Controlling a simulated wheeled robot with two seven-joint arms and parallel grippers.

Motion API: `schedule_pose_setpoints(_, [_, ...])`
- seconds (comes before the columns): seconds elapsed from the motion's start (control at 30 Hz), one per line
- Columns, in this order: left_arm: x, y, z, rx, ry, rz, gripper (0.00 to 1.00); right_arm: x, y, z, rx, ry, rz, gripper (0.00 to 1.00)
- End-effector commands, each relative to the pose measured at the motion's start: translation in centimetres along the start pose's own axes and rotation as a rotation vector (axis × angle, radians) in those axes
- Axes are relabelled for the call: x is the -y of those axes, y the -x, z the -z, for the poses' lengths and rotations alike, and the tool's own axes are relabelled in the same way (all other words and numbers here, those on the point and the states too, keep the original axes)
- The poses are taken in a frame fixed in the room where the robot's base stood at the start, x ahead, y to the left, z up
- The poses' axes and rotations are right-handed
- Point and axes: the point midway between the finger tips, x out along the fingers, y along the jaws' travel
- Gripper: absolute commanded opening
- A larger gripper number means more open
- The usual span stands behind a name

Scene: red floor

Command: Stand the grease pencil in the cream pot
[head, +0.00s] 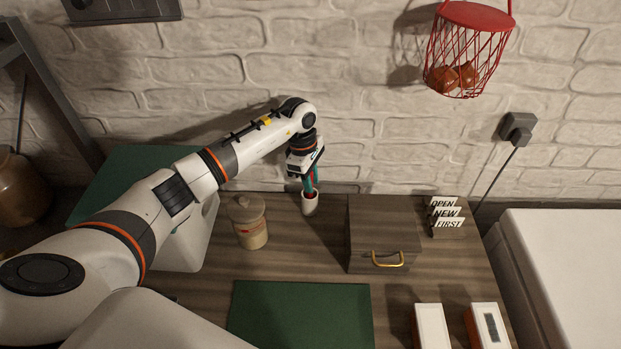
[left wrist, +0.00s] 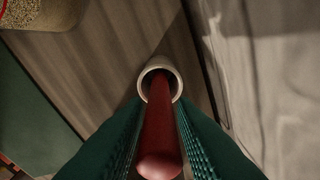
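The cream pot (head: 310,207) stands upright on the wooden table near the wall. In the left wrist view its round rim (left wrist: 141,84) shows from above. The grease pencil (left wrist: 160,130) is a thick dark-red stick with a rounded top. Its lower end is inside the mouth of the pot, and it looks nearly upright; whether it touches the bottom is hidden. My left gripper (head: 311,183) points down right above the pot. Its green fingers (left wrist: 160,118) lie close along both sides of the pencil and look shut on it. My right gripper is not in view.
A lidded jar (head: 249,222) stands left of the pot, and a grey box with a brass handle (head: 384,232) close on its right. A green mat (head: 300,312) lies in front. Word signs (head: 445,215) stand at the right. A red wire basket (head: 468,50) hangs above.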

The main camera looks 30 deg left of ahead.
Motion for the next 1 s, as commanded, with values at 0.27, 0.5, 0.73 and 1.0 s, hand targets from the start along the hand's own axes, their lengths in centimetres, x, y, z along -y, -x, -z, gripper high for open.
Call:
schedule_pose_setpoints(0.27, [0.0, 0.1, 0.0, 0.000, 0.000, 0.000, 0.37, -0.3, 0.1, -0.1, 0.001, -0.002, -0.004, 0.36])
schedule_pose_setpoints(0.5, [0.1, 1.2, 0.0, 0.001, 0.000, 0.004, 0.37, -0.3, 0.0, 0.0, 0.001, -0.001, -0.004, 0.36])
schedule_pose_setpoints(0.73, [0.1, 5.9, 0.0, 0.001, -0.001, 0.006, 0.37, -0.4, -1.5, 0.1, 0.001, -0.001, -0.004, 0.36])
schedule_pose_setpoints(1.0, [0.1, 10.9, 0.0, 0.000, 0.000, 0.003, 0.37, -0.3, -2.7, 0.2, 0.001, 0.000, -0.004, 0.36])
